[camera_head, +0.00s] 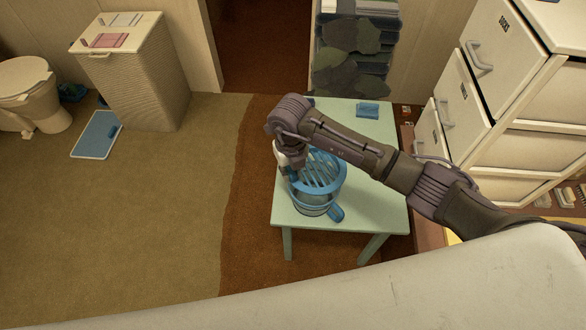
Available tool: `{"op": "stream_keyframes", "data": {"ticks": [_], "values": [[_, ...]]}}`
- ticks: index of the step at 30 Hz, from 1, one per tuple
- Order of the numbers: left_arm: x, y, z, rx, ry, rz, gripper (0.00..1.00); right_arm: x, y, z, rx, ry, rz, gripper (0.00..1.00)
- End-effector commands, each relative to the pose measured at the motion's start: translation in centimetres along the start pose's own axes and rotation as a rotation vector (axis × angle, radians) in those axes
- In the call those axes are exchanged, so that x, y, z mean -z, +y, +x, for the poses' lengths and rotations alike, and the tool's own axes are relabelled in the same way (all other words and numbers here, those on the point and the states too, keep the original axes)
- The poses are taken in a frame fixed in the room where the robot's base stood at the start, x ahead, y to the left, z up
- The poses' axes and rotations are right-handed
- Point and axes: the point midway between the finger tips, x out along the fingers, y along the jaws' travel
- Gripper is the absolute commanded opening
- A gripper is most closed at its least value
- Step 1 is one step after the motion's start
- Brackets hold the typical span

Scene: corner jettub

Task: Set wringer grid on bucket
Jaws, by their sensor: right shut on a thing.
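The blue wringer grid (322,170) with parallel bars lies over the mouth of the bucket (314,203). It looks slightly tilted, and I cannot tell whether it rests fully on the rim. The bucket is grey with blue parts and stands upright on a pale green table (372,210). My right gripper (288,168) is at the left edge of the grid, pointing down and shut on it. The fingertips are partly hidden by the wrist and the grid. My left gripper is not in view.
A small blue item (367,110) lies at the table's back. White drawers (520,135) stand to the right, some pulled open. A pale tub edge (430,285) crosses the front. A wicker hamper (135,75), toilet (30,95) and blue-white tray (97,135) are at left.

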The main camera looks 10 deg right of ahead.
Motion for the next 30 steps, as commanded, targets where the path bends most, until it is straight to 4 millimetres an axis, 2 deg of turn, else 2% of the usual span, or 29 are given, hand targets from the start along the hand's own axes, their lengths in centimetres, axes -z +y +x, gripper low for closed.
{"op": "stream_keyframes", "data": {"ticks": [11, 30], "values": [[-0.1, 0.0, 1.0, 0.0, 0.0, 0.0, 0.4, 0.1, 0.0, 1.2, 0.003, 0.001, 0.001, 0.0], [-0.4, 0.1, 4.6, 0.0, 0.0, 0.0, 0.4, 0.0, 0.0, 5.6, 0.003, -0.001, 0.0, 0.0]]}}
